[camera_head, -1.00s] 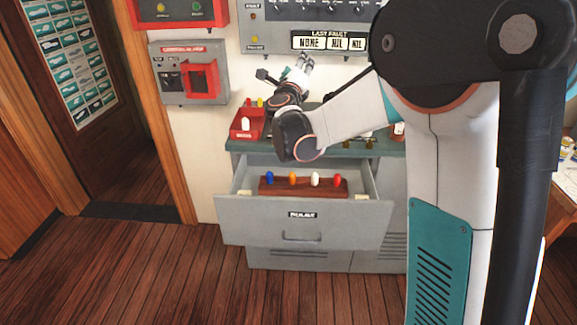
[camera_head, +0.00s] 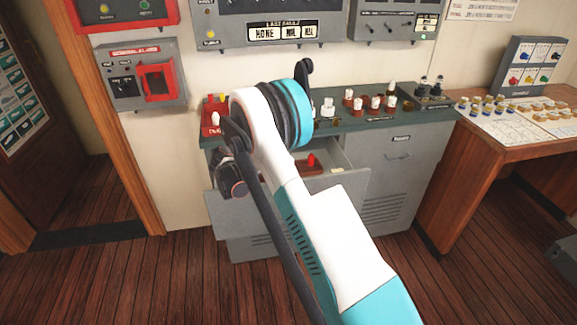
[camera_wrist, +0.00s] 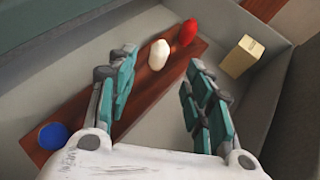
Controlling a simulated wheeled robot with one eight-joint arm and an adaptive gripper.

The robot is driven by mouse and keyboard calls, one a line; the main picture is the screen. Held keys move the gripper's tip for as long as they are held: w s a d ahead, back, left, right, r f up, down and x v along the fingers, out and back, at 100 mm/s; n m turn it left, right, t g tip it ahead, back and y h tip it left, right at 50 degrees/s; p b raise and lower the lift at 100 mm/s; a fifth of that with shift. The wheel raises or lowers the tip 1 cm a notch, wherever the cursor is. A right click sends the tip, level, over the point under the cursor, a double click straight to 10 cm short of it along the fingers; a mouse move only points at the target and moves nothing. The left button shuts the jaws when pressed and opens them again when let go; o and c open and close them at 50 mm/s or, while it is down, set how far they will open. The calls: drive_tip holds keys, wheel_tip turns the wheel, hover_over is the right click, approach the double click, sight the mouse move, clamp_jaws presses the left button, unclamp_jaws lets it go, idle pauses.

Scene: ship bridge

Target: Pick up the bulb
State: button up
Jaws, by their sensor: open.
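My gripper (camera_wrist: 160,64) is open and empty, pointing into an open grey drawer (camera_wrist: 160,14). A wooden rack (camera_wrist: 118,104) crosses the drawer and bears the bulbs. A white bulb (camera_wrist: 159,54) shows between and just beyond my fingertips. A red bulb (camera_wrist: 187,32) stands behind it at the rack's far end. A blue bulb (camera_wrist: 52,135) is at the near left end, beside my left finger. No orange bulb shows in the wrist view. In the head view my arm hides most of the drawer; only the red bulb (camera_head: 311,160) shows there.
A cream block (camera_wrist: 242,57) lies in the drawer right of my fingers. Drawer walls are close around the gripper. Above the drawer, a counter (camera_head: 345,123) carries a red tray (camera_head: 213,116) and several bulbs in holders. A wooden desk (camera_head: 462,150) stands at the right.

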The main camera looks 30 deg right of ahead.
drive_tip(key=b+x, duration=0.2)
drive_tip(key=x, duration=0.5)
drive_tip(key=shift+c, duration=0.2)
drive_tip(key=c, duration=0.8)
